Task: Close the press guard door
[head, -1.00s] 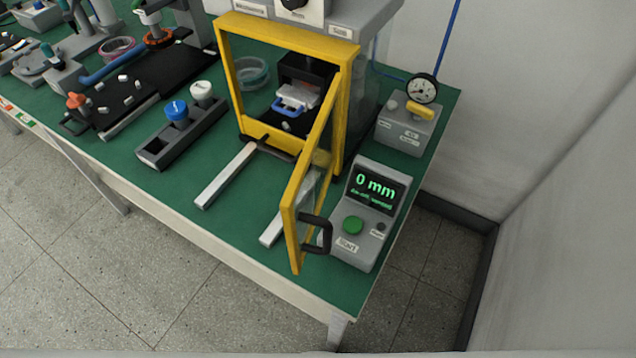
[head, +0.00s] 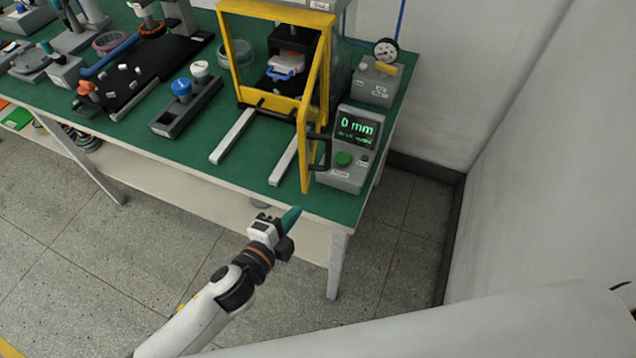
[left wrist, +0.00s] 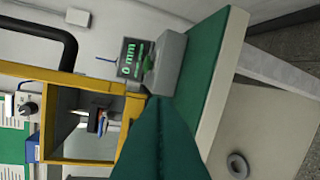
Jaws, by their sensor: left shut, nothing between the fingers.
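The press guard door (head: 312,120) is a yellow-framed panel that stands swung open toward the table's front edge, with a black handle (head: 326,152) on its right side. The yellow guard frame (head: 227,50) surrounds the press opening. My left gripper (head: 291,215) is shut and empty, in front of the table edge and below the door's lower end, apart from it. In the left wrist view its green fingers (left wrist: 160,145) point toward the table corner, with the dark handle (left wrist: 70,50) at upper left. My right gripper is not in view.
A control box (head: 352,150) reading 0 mm stands just right of the door. Two light rails (head: 233,136) lie before the press. A gauge box (head: 376,82) is behind. The green table (head: 215,165) has bare surface at its front; a wall is at right.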

